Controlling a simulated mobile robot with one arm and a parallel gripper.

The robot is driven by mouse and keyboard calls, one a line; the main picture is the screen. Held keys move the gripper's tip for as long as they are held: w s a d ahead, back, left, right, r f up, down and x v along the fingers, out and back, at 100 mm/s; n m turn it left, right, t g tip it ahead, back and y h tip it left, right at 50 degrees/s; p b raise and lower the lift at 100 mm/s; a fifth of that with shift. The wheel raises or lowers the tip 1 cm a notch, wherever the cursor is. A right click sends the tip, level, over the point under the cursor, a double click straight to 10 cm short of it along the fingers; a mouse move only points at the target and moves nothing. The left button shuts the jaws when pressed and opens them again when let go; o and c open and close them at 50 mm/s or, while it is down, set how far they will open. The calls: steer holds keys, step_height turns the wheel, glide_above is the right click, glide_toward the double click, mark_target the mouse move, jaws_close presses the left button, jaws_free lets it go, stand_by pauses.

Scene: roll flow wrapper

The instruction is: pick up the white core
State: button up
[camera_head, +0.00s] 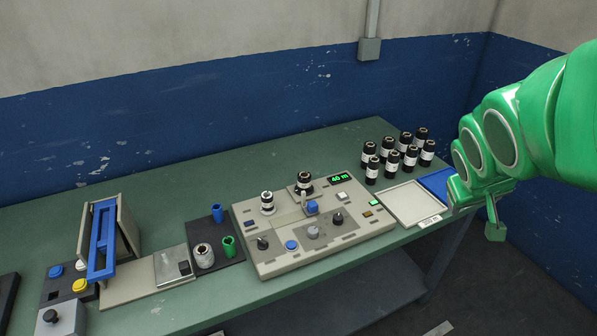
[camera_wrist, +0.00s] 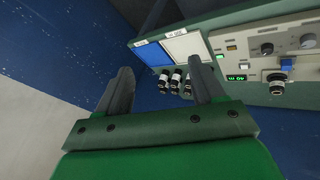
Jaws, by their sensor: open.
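A short whitish, mottled cylinder with a dark hole (camera_head: 203,256), which looks like the white core, stands upright on a dark mat (camera_head: 226,251) left of the machine. A blue core (camera_head: 217,213) and a green core (camera_head: 229,246) stand on the same mat, close to it. My gripper (camera_head: 494,218) is at the far right in the head view, beyond the table's right end and well away from the cores. In the wrist view my gripper (camera_wrist: 163,82) has its two fingers spread with nothing between them. The white core is not visible in the wrist view.
The beige wrapper panel (camera_head: 290,262) with knobs, spindles and a green display fills the table's middle. Several black rolls with white labels (camera_head: 391,157) stand behind a white tray (camera_head: 408,203) and a blue tray (camera_head: 438,184). A blue-armed device (camera_head: 103,240) stands at left.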

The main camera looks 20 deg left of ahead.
steer(key=w+a+r+n+t+y, duration=0.1)
steer(key=w+a+t, duration=0.1)
steer(key=w+a, duration=0.35)
steer(key=w+a+n+t+y, duration=0.1)
steer(key=w+a+t, duration=0.1)
steer(key=w, duration=0.7)
steer(key=w+a+r+n+t+y, duration=0.1)
steer(key=w+a+n+t, duration=0.15)
steer(key=w, duration=0.55)
steer(key=w+a+f+n+y, duration=0.2)
steer(key=w+a+f+y, duration=0.15)
steer(key=a, duration=0.55)
steer(key=n+g+y, duration=0.6)
steer(key=g+y, duration=0.3)
steer(key=g, duration=0.3)
glide_toward(264, 195)
steer(key=a, duration=0.1)
steer(key=shift+y+x, duration=0.25)
steer(key=shift+x, duration=1.8)
steer(key=shift+f+x, duration=0.15)
steer(key=shift+x, duration=0.75)
steer(key=shift+f+x, duration=0.15)
steer(key=shift+x, duration=0.8)
